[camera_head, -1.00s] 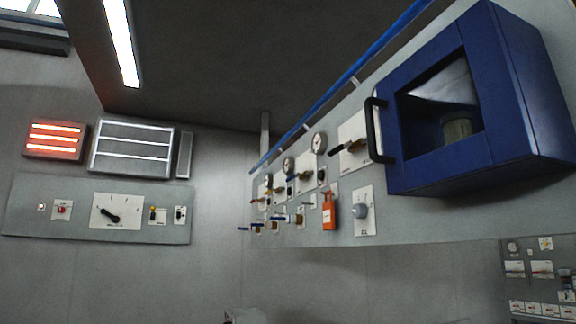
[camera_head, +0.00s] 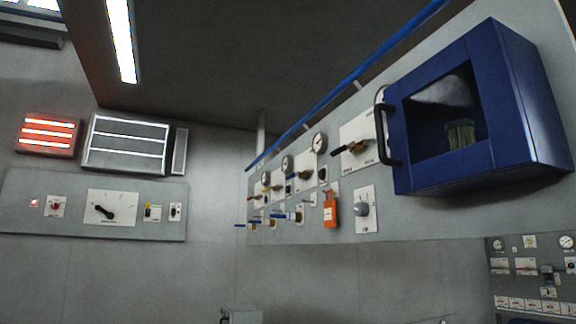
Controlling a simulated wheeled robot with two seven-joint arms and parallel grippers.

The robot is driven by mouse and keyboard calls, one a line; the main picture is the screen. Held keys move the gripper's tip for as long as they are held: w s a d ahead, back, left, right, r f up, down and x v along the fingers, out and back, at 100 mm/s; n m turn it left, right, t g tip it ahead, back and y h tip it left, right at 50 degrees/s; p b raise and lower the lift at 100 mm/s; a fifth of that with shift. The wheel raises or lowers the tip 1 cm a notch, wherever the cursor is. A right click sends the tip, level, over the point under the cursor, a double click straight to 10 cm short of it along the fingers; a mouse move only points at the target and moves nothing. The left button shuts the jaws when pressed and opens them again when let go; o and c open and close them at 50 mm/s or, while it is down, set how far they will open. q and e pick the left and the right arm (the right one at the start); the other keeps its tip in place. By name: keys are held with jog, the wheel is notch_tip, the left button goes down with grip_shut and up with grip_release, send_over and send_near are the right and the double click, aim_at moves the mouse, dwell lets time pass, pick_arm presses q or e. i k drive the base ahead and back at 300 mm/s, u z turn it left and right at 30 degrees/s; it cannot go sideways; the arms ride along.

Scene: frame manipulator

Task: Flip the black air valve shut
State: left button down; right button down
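A valve with a black handle (camera_head: 350,147) sits on a white plate on the right wall panel, just left of the blue cabinet. Its handle points left and slightly down. The small print on its plate is too blurred to read. Another dark-handled valve (camera_head: 305,160) is farther along the panel beside a gauge. Neither of my grippers is in view.
A blue cabinet (camera_head: 520,100) with a black handle juts out from the panel right of the valve. Blue-handled valves (camera_head: 288,216) are farther left. A grey box (camera_head: 240,315) stands low.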

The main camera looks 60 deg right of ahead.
aim_at(341, 149)
jog(key=i, duration=2.25)
jog(key=z, duration=3.45)
